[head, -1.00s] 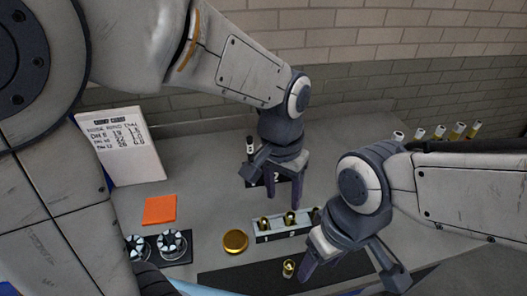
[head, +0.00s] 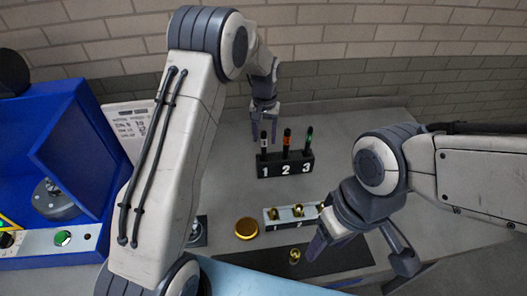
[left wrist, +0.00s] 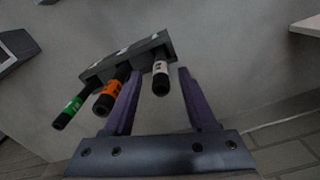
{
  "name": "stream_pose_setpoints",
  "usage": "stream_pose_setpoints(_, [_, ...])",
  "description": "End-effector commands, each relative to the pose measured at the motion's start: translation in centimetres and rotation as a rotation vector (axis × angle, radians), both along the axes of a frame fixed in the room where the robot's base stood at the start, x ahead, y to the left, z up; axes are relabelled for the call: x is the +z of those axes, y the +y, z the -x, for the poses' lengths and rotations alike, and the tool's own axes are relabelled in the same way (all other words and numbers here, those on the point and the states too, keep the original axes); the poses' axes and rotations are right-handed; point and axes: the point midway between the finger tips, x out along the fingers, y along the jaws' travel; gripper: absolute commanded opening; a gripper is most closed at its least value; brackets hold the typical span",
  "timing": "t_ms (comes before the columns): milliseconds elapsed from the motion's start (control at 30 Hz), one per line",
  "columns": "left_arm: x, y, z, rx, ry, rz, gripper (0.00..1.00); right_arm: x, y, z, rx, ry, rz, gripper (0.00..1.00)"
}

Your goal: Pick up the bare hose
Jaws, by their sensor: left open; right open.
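I cannot pick out a bare hose for certain in either view. My left gripper (head: 264,134) is open and empty, above and behind a black rack (head: 274,170) numbered 1, 2, 3. In the left wrist view, the rack (left wrist: 125,56) shows ahead of the spread purple fingers, with the white-banded stick (left wrist: 161,78) appearing between them. An orange-banded stick (left wrist: 110,94) and a green-banded stick (left wrist: 72,108) stand farther left. My right gripper (head: 360,254) is open at the right, over the front of the bench; what lies under it is partly hidden.
A light block (head: 285,224) with brass fittings, a gold disc (head: 246,229) and a dark mat (head: 325,262) with a brass piece (head: 294,257) lie in front. A blue machine (head: 75,150) stands left, near a white chart (head: 128,125). The bench right of the rack is clear.

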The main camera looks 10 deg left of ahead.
Motion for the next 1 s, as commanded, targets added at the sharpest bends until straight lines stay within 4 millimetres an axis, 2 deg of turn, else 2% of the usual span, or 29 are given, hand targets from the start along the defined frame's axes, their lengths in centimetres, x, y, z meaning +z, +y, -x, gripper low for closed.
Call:
stream_pose_setpoints(200, [-2.5,0.1,0.5,0.000,0.007,0.000,0.57,2.6,0.0,0.0,0.004,0.000,0.000,0.63])
stream_pose_setpoints(333, [-4.4,0.1,0.4,-0.001,0.004,0.000,0.57,3.1,0.0,0.0,0.005,0.000,0.000,0.63])
stream_pose_setpoints(633, [-5.1,0.1,0.3,-0.001,0.000,0.000,0.57,3.0,0.0,0.0,0.005,0.000,0.000,0.63])
stream_pose_setpoints(667, [-5.1,0.1,0.3,-0.001,0.000,0.000,0.50,3.0,0.0,0.0,0.005,0.000,0.000,0.63])
stream_pose_setpoints(700, [-5.1,0.1,0.3,-0.001,0.000,0.000,0.35,3.0,0.0,0.0,0.005,0.000,0.000,0.63])
stream_pose_setpoints(800, [-5.1,0.1,0.3,-0.001,0.000,0.000,0.00,3.0,0.0,0.0,0.005,0.000,0.000,0.63])
stream_pose_setpoints(1000, [-5.1,0.1,0.3,-0.001,0.000,0.000,0.00,3.0,0.0,0.0,0.005,0.000,0.000,0.63])
